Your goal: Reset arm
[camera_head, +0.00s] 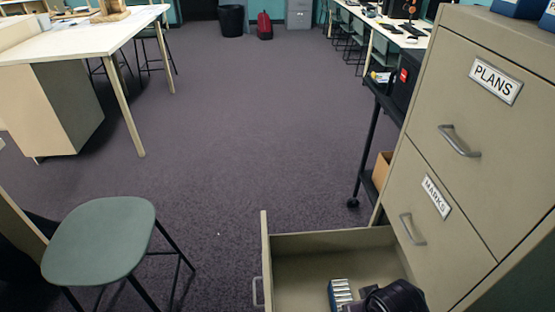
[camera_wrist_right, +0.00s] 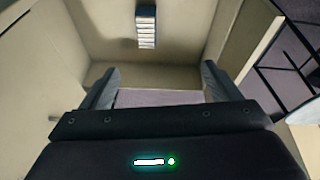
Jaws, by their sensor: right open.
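My right gripper (camera_wrist_right: 159,70) is open, with its two dark fingers spread and nothing between them. It is over the open bottom drawer (camera_head: 310,265) of a beige filing cabinet. A small block with white and blue stripes (camera_head: 340,292) lies in the drawer. It also shows in the right wrist view (camera_wrist_right: 146,27), beyond the fingertips and apart from them. A dark part of my right arm shows at the bottom edge of the head view, beside the block. My left gripper is not in view.
The cabinet (camera_head: 425,130) has shut drawers labelled PLANS (camera_head: 496,81) and MARKS (camera_head: 436,196). A green stool (camera_head: 100,240) stands at the lower left, and a white-topped table (camera_head: 80,40) behind it. A black wheeled cart is beside the cabinet. The carpet (camera_head: 240,130) between is clear.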

